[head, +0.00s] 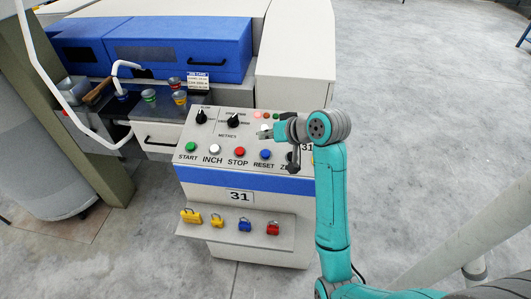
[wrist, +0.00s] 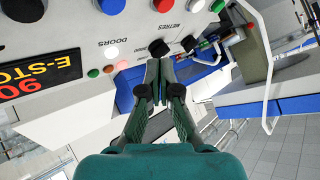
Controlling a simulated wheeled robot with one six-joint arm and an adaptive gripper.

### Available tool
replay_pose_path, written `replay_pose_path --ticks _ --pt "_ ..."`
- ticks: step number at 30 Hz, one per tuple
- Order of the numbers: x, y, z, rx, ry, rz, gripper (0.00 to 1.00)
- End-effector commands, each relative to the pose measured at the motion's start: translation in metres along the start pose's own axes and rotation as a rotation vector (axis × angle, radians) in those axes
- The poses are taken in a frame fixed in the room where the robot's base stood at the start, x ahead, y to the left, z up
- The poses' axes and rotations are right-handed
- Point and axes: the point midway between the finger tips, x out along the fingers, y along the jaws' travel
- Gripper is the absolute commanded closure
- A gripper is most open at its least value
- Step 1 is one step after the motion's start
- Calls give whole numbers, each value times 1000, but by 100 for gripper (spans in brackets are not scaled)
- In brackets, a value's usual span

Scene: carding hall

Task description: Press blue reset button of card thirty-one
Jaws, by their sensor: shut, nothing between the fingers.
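The control console of card thirty-one (head: 205,172) carries a "31" plate on its front. The blue button (head: 265,154), labelled RESET, sits on the sloped panel to the right of the red STOP button (head: 239,152). My gripper (head: 262,134) is shut and empty. It is over the panel, just above the blue button in the picture and apart from it. In the wrist view, which is upside down, the blue button (wrist: 110,5) is at the top edge, left of the shut fingertips (wrist: 159,66). My wrist and arm hide the console's right part.
Black knobs (head: 233,120) and a white button (wrist: 111,51) stand near my fingers. Green START (head: 190,147) and white INCH (head: 214,149) are further left. Coloured padlocks (head: 245,224) sit on the lower shelf. Blue machine covers (head: 180,48) stand behind.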

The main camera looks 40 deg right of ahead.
Motion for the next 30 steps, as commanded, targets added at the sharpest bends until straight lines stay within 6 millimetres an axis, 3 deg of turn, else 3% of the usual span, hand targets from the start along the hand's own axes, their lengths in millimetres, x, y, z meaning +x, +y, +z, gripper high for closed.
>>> replay_pose_path --ticks 15,30 --pt "42 31 31 2 -2 0 100" --pt "48 35 35 0 0 0 100"
